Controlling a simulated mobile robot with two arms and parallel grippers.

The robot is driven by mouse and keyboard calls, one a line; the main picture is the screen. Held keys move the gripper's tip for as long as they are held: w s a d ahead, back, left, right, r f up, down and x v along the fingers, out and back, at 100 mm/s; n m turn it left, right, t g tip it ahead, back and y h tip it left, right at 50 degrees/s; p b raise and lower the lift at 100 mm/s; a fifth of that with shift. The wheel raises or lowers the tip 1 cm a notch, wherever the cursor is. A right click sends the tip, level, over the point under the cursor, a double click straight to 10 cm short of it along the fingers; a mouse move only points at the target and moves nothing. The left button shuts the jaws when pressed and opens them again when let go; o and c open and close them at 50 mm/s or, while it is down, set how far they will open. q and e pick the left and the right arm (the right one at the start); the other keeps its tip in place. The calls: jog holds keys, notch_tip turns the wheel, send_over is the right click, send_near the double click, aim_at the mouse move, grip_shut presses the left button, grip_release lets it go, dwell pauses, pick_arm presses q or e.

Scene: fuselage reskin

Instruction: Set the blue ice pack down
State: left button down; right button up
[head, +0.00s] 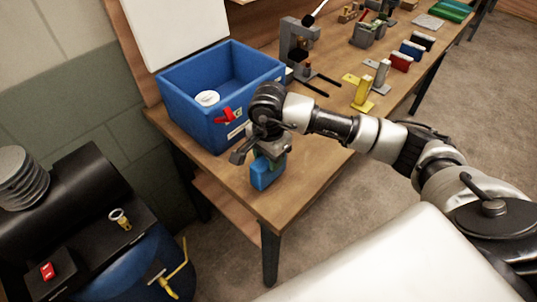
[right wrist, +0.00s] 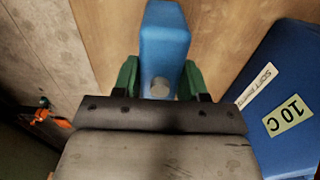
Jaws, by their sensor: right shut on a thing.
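The blue ice pack (head: 265,174) is held in my right gripper (head: 264,157) over the near left part of the wooden workbench (head: 300,190), in front of the blue bin. In the right wrist view the ice pack (right wrist: 165,40) sits between the two green fingers of the gripper (right wrist: 159,80), which are shut on its sides. A round grey spot shows on the pack's face. I cannot tell whether the pack's bottom touches the bench. My left gripper is in neither view.
An open blue bin (head: 195,112) with a white roll (head: 207,98) and a red clip (head: 226,115) stands just behind the pack. Yellow brackets (head: 364,93) and small coloured blocks stand farther right. Bare bench lies right of the pack. A black-topped blue machine (head: 110,215) stands left.

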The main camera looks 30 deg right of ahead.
jog(key=shift+f, duration=0.4)
jog(key=shift+f, duration=0.15)
jog(key=o, duration=1.1)
